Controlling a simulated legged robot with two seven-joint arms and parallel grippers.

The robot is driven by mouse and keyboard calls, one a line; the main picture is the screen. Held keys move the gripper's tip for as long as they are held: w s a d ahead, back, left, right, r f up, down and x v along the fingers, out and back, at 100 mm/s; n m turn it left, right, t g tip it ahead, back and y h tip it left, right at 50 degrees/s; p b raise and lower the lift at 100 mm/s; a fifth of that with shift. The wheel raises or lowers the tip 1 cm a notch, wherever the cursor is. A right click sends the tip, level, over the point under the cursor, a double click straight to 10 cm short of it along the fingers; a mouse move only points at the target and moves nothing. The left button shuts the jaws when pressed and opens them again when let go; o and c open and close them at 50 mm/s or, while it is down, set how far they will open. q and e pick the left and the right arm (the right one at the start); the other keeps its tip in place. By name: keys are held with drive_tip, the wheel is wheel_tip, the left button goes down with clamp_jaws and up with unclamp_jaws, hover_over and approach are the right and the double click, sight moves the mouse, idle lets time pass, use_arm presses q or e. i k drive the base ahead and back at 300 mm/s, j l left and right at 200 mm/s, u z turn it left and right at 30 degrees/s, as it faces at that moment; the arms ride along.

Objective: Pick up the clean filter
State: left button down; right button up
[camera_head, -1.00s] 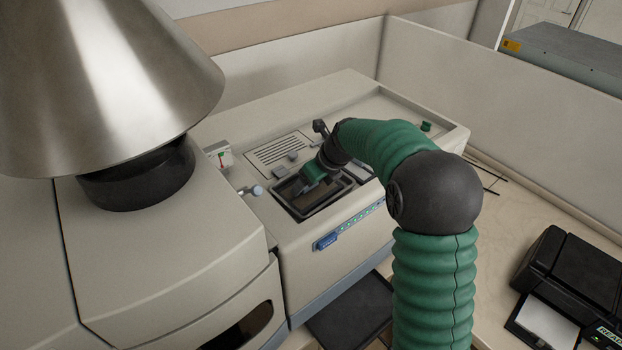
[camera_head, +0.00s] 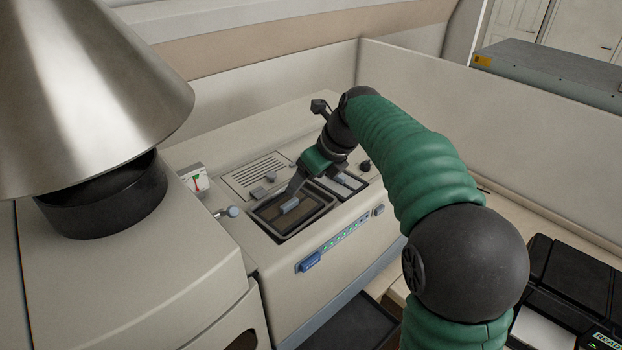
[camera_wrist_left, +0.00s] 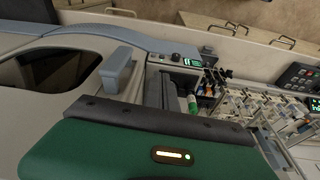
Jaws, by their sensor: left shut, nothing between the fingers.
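My right arm enters from the lower right in the head view, and its gripper (camera_head: 312,180) is over a sunken bay in the bench machine. Its grey fingers look spread, with no object clearly between them. A dark-rimmed tray (camera_head: 262,226) with a brownish inside and a small grey block (camera_head: 290,206) lies in the bay's left recess; a smaller recess (camera_head: 350,184) is beside it. I cannot tell which thing is the clean filter.
A large metal cone (camera_head: 90,90) hangs over the machine's left end. A partition (camera_head: 480,150) runs behind at right. A black device (camera_head: 575,275) sits on the bench at right. The left wrist view shows a cluttered rack (camera_wrist_left: 250,105) to the right.

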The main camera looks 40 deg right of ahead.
sight(345, 185)
drive_tip(key=l+u, duration=0.2)
drive_tip(key=l, duration=0.45)
drive_tip(key=l+u, duration=0.2)
drive_tip(key=l, duration=0.45)
drive_tip(key=k+l+u, duration=0.2)
drive_tip(key=l, duration=0.45)
